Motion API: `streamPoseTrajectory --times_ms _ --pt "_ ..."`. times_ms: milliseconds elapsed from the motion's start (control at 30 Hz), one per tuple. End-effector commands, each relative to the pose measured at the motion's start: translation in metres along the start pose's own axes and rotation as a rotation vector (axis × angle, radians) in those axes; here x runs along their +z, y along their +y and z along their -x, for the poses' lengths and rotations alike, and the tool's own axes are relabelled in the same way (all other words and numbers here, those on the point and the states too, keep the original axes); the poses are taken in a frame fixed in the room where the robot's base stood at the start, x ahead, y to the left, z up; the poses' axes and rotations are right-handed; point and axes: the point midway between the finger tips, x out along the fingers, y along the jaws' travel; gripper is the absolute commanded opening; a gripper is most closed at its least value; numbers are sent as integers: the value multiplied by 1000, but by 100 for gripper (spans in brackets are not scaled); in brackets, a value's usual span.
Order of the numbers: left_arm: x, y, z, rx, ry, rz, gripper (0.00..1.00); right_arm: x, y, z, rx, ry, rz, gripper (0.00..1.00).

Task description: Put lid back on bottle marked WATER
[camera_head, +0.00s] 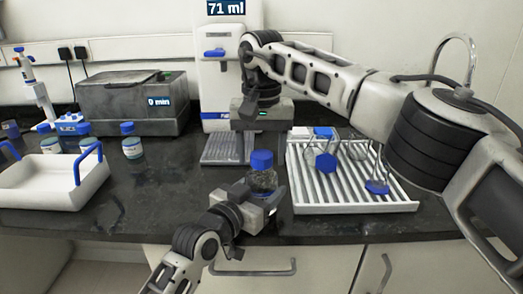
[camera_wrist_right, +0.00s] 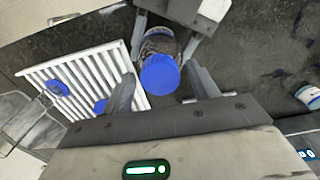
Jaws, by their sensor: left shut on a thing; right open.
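A clear bottle (camera_head: 263,181) with a blue lid (camera_head: 261,160) on its top stands upright in my left gripper (camera_head: 262,196), at the counter's front edge. My left gripper is shut around the bottle's body. The lid (camera_wrist_right: 160,75) and bottle (camera_wrist_right: 158,42) also show in the right wrist view. I cannot read any WATER marking on it. My right gripper (camera_head: 262,140) is open, pointing down just above the lid. In the right wrist view its fingers stand apart on either side of the lid, with no visible contact.
A white drying rack (camera_head: 350,205) with glassware and blue lids or stoppers lies to the right. A white dispenser (camera_head: 220,80) reading 71 ml stands behind. A white tray with blue handles (camera_head: 50,190), a small blue-capped bottle (camera_head: 132,146) and a grey machine (camera_head: 130,103) are at left.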

Motion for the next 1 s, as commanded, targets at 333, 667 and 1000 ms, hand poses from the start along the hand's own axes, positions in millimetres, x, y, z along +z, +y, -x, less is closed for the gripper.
streamPoseTrajectory --times_ms 333,667,1000 --pt "1 0 0 0 -3 0 0 0 0 0 0 0 0 14" --pt "1 0 0 0 -3 0 0 0 0 0 1 1 -405 14" --pt "1 0 0 0 -3 0 0 0 0 0 1 1 -1294 14"
